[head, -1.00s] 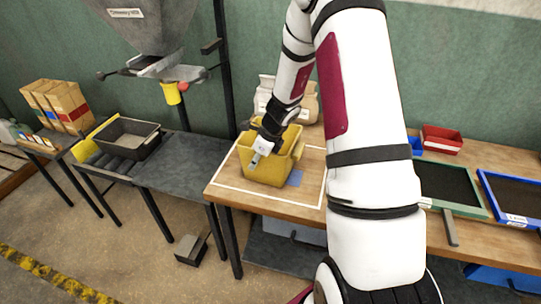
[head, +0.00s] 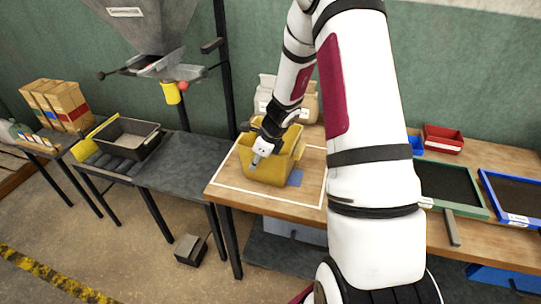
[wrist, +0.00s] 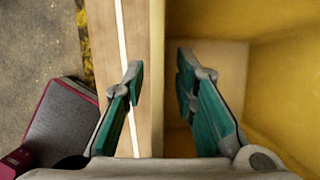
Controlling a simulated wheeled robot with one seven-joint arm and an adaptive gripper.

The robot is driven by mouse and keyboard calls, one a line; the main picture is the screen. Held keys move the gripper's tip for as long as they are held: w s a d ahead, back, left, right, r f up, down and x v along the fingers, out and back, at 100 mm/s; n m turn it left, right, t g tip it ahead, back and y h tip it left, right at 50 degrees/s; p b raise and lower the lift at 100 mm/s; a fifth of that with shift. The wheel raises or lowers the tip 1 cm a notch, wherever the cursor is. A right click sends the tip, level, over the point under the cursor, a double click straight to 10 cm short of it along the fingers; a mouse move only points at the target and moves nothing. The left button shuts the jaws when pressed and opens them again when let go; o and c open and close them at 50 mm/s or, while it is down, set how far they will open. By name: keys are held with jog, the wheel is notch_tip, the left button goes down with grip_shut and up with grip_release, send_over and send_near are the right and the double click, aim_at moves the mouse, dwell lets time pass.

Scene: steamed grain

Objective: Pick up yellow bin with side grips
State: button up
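The yellow bin (head: 270,169) stands upright on the wooden table, inside a white taped outline. My gripper (head: 257,160) is at the bin's near wall. In the wrist view, my gripper (wrist: 160,75) is open, with its two fingers apart. One finger is on the outer side, over the table, and the other is over the bin's inside (wrist: 205,85). The bin's wall runs between them. I cannot tell whether either finger touches the wall. Part of the bin is hidden behind my arm in the head view.
A blue patch (head: 295,178) lies right of the bin on the wooden table (head: 235,199). Paper sacks (head: 308,105) stand behind it. A grey metal table (head: 187,166) with a black tray (head: 124,146) is at left. Framed trays (head: 510,190) and a red bin (head: 443,139) are at right.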

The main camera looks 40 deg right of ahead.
jog(key=shift+c, duration=0.2)
grip_shut()
jog(key=shift+r, duration=0.1)
